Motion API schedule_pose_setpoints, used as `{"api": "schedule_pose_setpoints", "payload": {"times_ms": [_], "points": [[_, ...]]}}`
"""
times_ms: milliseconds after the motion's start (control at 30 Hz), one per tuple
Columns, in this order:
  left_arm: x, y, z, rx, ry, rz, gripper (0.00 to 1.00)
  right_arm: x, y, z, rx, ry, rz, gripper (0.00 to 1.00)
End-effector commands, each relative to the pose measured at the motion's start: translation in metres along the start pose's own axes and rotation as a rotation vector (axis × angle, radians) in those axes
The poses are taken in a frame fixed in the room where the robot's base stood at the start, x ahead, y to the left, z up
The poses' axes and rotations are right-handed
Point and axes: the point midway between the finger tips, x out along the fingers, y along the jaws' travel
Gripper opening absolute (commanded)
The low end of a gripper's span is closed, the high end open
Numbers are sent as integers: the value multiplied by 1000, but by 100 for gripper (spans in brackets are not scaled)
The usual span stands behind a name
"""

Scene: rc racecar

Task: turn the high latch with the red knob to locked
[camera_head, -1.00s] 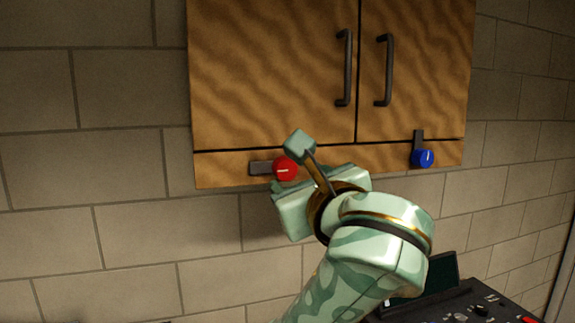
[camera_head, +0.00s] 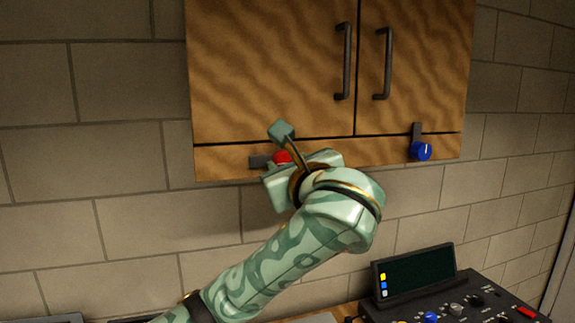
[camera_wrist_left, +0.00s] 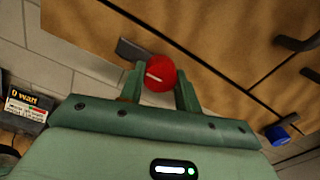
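The red knob (camera_head: 282,156) sits on the strip under the left cabinet door. Its dark latch bar (camera_head: 259,162) lies flat, pointing left from the knob. My left gripper (camera_head: 278,168) is at the knob and hides its lower part in the head view. In the left wrist view the red knob (camera_wrist_left: 160,74) shows between the two fingers of the left gripper (camera_wrist_left: 159,86), with its white mark visible. The fingers are apart, one on each side; a small gap shows at the left finger, and contact at the right one is unclear. My right gripper is not in view.
A blue knob (camera_head: 421,151) with an upright dark bar sits farther right on the same strip. Dark handles (camera_head: 344,62) stand out from the wooden cabinet doors. A control panel with a dark screen (camera_head: 414,272) stands below right.

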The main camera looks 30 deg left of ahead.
Motion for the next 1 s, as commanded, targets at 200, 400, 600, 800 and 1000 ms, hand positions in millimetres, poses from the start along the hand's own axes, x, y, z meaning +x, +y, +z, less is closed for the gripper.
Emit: {"api": "schedule_pose_setpoints", "payload": {"times_ms": [200, 400, 600, 800, 1000], "points": [[0, 0, 0, 18, 2, -1, 10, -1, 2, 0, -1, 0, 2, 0], [0, 0, 1, 99, 3, 0, 10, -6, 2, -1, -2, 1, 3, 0], [0, -1, 2, 252, 4, -1, 10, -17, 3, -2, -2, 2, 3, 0], [0, -1, 2, 441, 5, -1, 10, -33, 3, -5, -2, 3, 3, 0], [0, -1, 3, 632, 5, -1, 10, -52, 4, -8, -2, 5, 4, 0]]}}
